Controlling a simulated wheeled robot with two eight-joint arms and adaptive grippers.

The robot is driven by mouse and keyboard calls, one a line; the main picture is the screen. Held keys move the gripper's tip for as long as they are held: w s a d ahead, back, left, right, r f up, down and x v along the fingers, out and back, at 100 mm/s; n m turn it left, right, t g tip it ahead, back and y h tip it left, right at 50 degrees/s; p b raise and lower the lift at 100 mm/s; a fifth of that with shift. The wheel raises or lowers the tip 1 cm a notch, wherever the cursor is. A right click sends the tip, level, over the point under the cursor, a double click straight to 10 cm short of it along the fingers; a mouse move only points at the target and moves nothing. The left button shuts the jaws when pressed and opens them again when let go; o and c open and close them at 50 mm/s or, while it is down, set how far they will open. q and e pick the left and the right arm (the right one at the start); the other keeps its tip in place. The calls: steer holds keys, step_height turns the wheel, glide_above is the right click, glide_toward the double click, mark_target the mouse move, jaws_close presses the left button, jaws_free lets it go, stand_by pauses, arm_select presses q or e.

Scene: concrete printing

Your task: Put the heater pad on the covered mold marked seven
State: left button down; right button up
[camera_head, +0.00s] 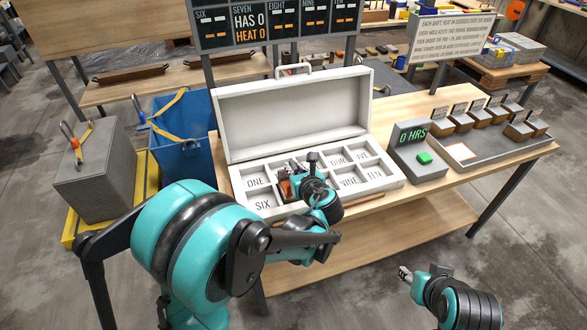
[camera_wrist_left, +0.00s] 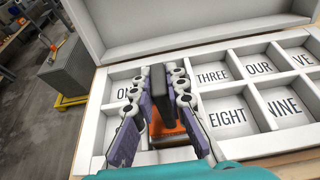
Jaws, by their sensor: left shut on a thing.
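An open white case (camera_head: 238,185) stands on the wooden table, its lid raised at the back. Its labelled compartments read ONE, SIX, NINE and TEN, among others. EIGHT (camera_wrist_left: 226,116) and NINE show in the left wrist view. My left gripper (camera_head: 294,182) is shut on the heater pad (camera_wrist_left: 158,86), a black upright block with an orange base. The pad is over the lower row, left of EIGHT; the gripper and pad hide the seven marking. I cannot tell if the pad touches the surface beneath. My right gripper (camera_head: 405,274) is in front of the table, away from the case.
A grey box (camera_head: 418,162) with a green button reads 0 HRS, right of the case. A grey tray (camera_head: 490,150) with several brown blocks stands further right. A blue bin (camera_head: 185,140) and grey block (camera_head: 90,180) stand left.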

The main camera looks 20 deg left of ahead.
arm_select(q)
steer(key=shift+f, duration=0.1)
steer(key=c, duration=1.5)
jaws_free()
steer(key=shift+c, duration=0.2)
steer(key=shift+r, duration=0.2)
steer(key=p+v, duration=0.3)
steer(key=v, duration=0.9)
steer(key=s+a+n+g+h, duration=0.2)
steer(key=s+n, duration=0.6)
steer(key=n, duration=0.6)
steer(key=s+a+n+g+h, duration=0.2)
steer(key=s+a+n+h, duration=0.2)
steer(key=s+n, duration=0.4)
steer(key=n+h, duration=0.1)
steer(key=n, duration=0.6)
steer(key=shift+s+a+f+h, duration=0.2)
steer(key=shift+s+f+h, duration=0.1)
steer(key=shift+s+f, duration=0.05)
